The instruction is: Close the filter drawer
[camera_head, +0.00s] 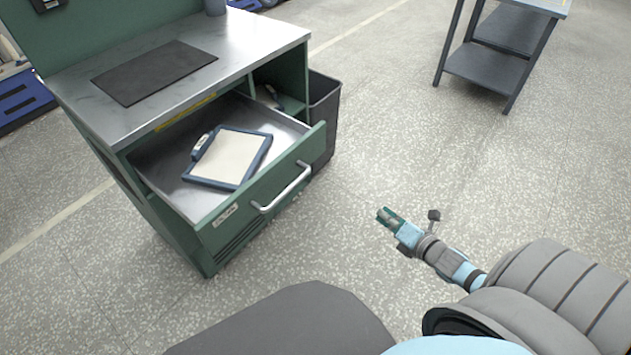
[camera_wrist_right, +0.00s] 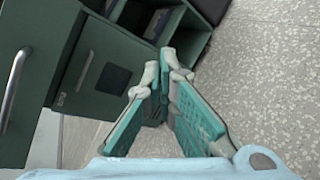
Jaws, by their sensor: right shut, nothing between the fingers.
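The filter drawer (camera_head: 262,190) is a green-fronted metal drawer with a silver bar handle (camera_head: 283,189). It stands pulled well out of the green cabinet (camera_head: 170,220) in the head view. A clipboard with a blue frame and a pale sheet (camera_head: 229,156) lies inside it. My right gripper (camera_head: 385,217) is shut and empty, to the right of the drawer front and apart from the handle. In the right wrist view, the shut fingers (camera_wrist_right: 163,72) show before green cabinet surfaces, and a bar handle (camera_wrist_right: 14,88) shows at the left edge. My left gripper is not in view.
The cabinet's metal top (camera_head: 240,45) carries a dark mat (camera_head: 155,72). An open shelf (camera_head: 290,103) and a dark bin (camera_head: 325,110) are beside the drawer. A dark workbench (camera_head: 500,60) stands at the upper right. Speckled floor between the drawer and my right gripper is clear.

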